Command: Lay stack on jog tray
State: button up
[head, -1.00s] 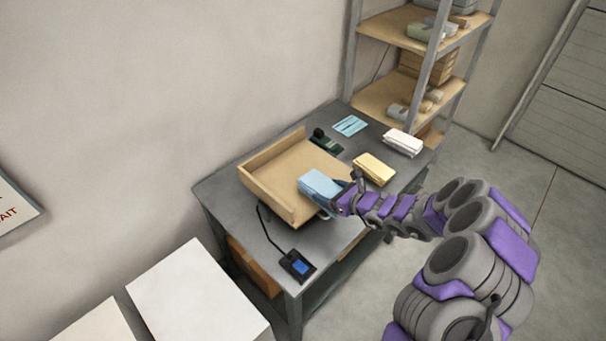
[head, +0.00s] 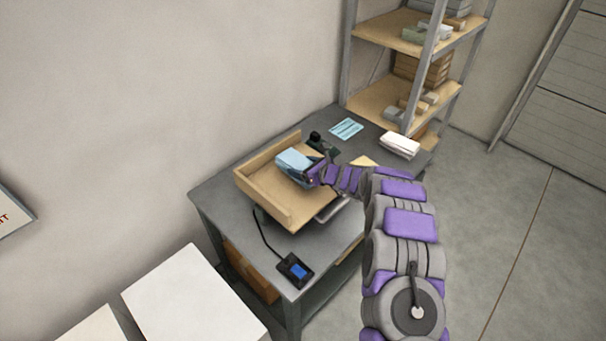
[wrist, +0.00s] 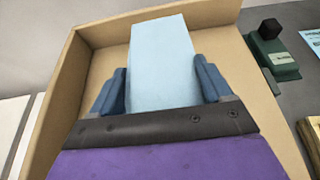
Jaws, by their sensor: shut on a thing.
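The light blue stack (head: 295,163) is held in my gripper (head: 309,172) over the tan wooden jog tray (head: 262,202). In the wrist view the blue stack (wrist: 163,62) sits between the two dark blue fingers of my gripper (wrist: 160,88), which touch its sides. The jog tray (wrist: 68,75) shows behind and around it, with raised walls at the left and back. I cannot tell whether the stack's underside touches the tray floor. My arm hides the tray's right corner in the head view.
A grey table (head: 218,196) bears the tray. A small device with a blue screen (head: 295,270) lies at its front. A green tool (wrist: 272,52), a light blue sheet (head: 346,129), a white stack (head: 400,146) and a partly hidden yellow stack (head: 363,162) lie beyond. Shelves (head: 400,105) stand behind.

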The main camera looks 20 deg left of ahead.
notch_tip(320, 180, down, 4)
jog(key=shift+d+r+b, duration=0.1)
jog(key=shift+r+b, duration=0.15)
jog(key=shift+b, duration=0.1)
jog(key=o, duration=1.3)
jog(key=shift+r, duration=0.1)
jog(key=shift+s+d+r, duration=0.1)
jog(key=shift+d+r, duration=0.1)
jog(key=shift+d, duration=0.1)
jog(key=p+v, duration=0.1)
jog(key=v, duration=1)
jog(key=shift+d+r, duration=0.1)
